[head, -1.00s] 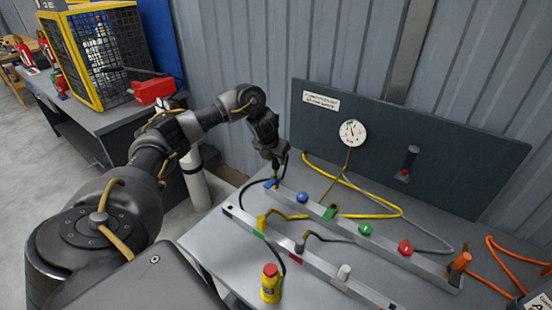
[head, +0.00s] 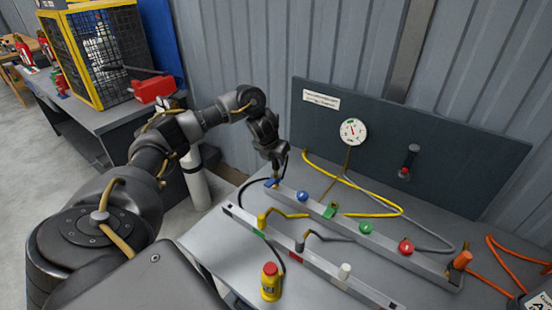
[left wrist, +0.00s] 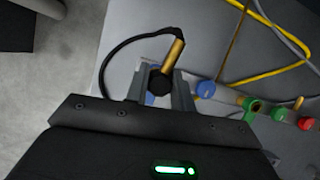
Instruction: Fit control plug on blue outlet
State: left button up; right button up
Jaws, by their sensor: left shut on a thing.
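My left gripper (head: 279,168) is shut on the control plug, at the left end of the back rail (head: 318,208). In the left wrist view the plug (left wrist: 160,82) shows as a dark round body between the fingers, with a brass stem (left wrist: 174,55) and a black hose (left wrist: 125,45). The blue outlet (head: 271,183) shows right below the gripper; a little blue (left wrist: 152,98) also shows between the fingers. I cannot tell whether the plug is seated or just above it. A round blue knob (head: 302,197) stands to the right on the rail. My right gripper is not in view.
A green outlet (head: 330,210), green knob (head: 366,228) and red knob (head: 405,247) follow along the back rail. The front rail (head: 325,266) bears several coloured fittings. A dark gauge panel (head: 440,150) rises behind; hoses lie between.

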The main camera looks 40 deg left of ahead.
aim_at(276, 166)
pick_arm(q)
jog(key=shift+f+b, duration=0.55)
jog(key=shift+f, duration=0.3)
jog(key=shift+f+b, duration=0.5)
jog(key=shift+f, duration=0.4)
dwell(0.8)
jog(key=o, duration=1.1)
jog(key=shift+r, duration=0.1)
jog(key=shift+r, duration=0.25)
jog(key=p+v, duration=0.3)
jog(key=v, duration=0.6)
jog(key=shift+s+d+r+p, duration=0.1)
jog(key=shift+s+r+p, duration=0.25)
jog(key=shift+r, duration=0.15)
